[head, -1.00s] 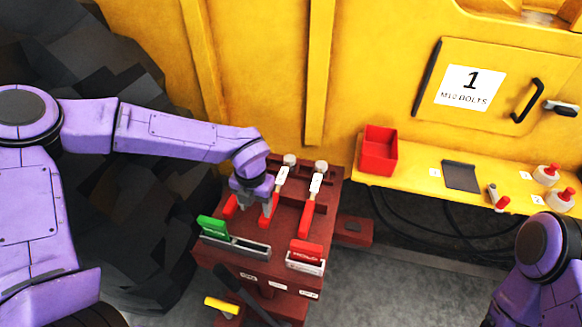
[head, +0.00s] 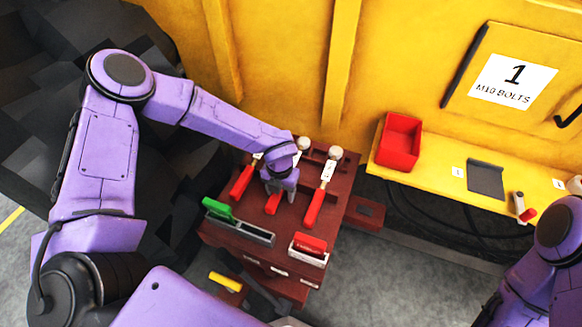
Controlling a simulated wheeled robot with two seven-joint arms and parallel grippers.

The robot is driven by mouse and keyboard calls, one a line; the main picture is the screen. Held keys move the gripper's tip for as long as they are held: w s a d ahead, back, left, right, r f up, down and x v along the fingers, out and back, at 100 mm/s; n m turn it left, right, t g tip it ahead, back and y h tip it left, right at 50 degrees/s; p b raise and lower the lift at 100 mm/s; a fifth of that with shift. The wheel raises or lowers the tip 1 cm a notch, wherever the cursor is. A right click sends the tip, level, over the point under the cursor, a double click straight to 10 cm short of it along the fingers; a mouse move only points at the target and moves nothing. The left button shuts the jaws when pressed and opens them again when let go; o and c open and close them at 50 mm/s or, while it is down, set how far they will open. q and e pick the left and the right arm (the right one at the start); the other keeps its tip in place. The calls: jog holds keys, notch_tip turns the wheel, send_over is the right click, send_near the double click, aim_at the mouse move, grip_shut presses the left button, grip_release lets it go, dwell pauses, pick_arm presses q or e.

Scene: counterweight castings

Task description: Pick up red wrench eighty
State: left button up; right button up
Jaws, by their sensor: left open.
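Three wrenches with red handles lie side by side on a dark red bench (head: 345,185). The left wrench (head: 242,182) is partly hidden at its head by my arm. The middle wrench (head: 273,205) shows its handle end below my gripper. The right wrench (head: 315,206) lies fully in view with a white tag. The tags are too small to read, so I cannot tell which is eighty. My left gripper (head: 280,193) is open, pointing down over the middle wrench. I cannot tell whether its fingers touch it. My right gripper is out of view.
A green-handled item (head: 217,208) in a grey holder and a red block (head: 310,244) in a white holder stand at the bench front. A red bin (head: 399,142) and a dark plate (head: 486,180) are on the yellow shelf (head: 435,168) at right.

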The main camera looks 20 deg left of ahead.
pick_arm(q)
jog(key=shift+s, duration=0.15)
jog(key=shift+f, duration=0.1)
grip_shut()
dwell(1.2)
